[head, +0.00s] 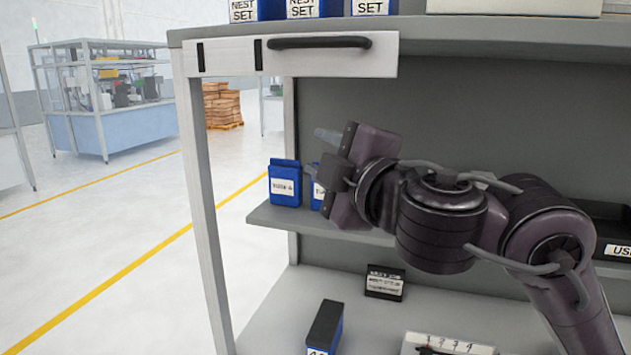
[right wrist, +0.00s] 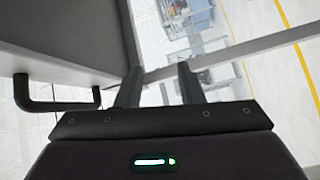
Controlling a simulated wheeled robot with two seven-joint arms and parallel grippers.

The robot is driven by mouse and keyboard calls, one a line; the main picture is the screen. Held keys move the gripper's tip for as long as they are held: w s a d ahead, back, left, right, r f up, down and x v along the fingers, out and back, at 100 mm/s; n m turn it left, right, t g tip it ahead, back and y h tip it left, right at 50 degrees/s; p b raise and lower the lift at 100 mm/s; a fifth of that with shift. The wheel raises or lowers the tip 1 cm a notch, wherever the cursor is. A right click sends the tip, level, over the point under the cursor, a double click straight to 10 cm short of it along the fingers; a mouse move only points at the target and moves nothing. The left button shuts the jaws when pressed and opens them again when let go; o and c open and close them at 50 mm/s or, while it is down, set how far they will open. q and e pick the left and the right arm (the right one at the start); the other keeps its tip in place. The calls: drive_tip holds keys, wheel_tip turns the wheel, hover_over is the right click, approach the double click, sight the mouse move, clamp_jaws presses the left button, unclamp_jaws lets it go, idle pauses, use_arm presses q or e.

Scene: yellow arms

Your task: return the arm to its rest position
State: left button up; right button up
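My right arm is dark purple and reaches in from the right in the head view. Its gripper (head: 322,153) points left, in front of the shelf unit and below the drawer front. In the right wrist view, the two fingers of this gripper (right wrist: 160,85) stand apart with nothing between them. The gripper is open and empty. My left gripper does not show in either view.
The white drawer front (head: 230,57) with its dark handle (head: 320,42) is just above the gripper. The handle also shows in the right wrist view (right wrist: 22,94). Blue boxes (head: 285,186) stand on the middle shelf (head: 268,217) behind the gripper. Open floor lies left.

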drive_tip(key=s+d+f+m+g+h, duration=0.2)
drive_tip(key=d+f+m, duration=0.2)
drive_tip(key=f, duration=0.7)
drive_tip(key=s+d+f+m+g+h, duration=0.1)
drive_tip(key=d+f+m+g+h, duration=0.3)
drive_tip(key=f, duration=0.8)
drive_tip(key=s+d+f+m+h, duration=0.1)
drive_tip(key=s+d+f+m, duration=0.3)
drive_tip(key=f, duration=0.7)
drive_tip(key=s+d+f+m+g+h, duration=0.1)
drive_tip(key=s+d+f+m+g, duration=0.2)
drive_tip(key=s+f, duration=0.45)
drive_tip(key=s+d+f+m+g+h, duration=0.1)
drive_tip(key=s+d+f+m+g, duration=0.25)
drive_tip(key=s+f, duration=0.4)
wheel_tip(320, 180, down, 34)
drive_tip(key=s+g+b, duration=0.2)
drive_tip(key=s+d+f+b, duration=0.2)
drive_tip(key=s+d+f, duration=0.1)
drive_tip(key=s+f, duration=1.5)
drive_tip(key=shift+s+f+n+g, duration=0.2)
drive_tip(key=shift+s+n+g, duration=0.15)
drive_tip(key=shift+s+g, duration=0.1)
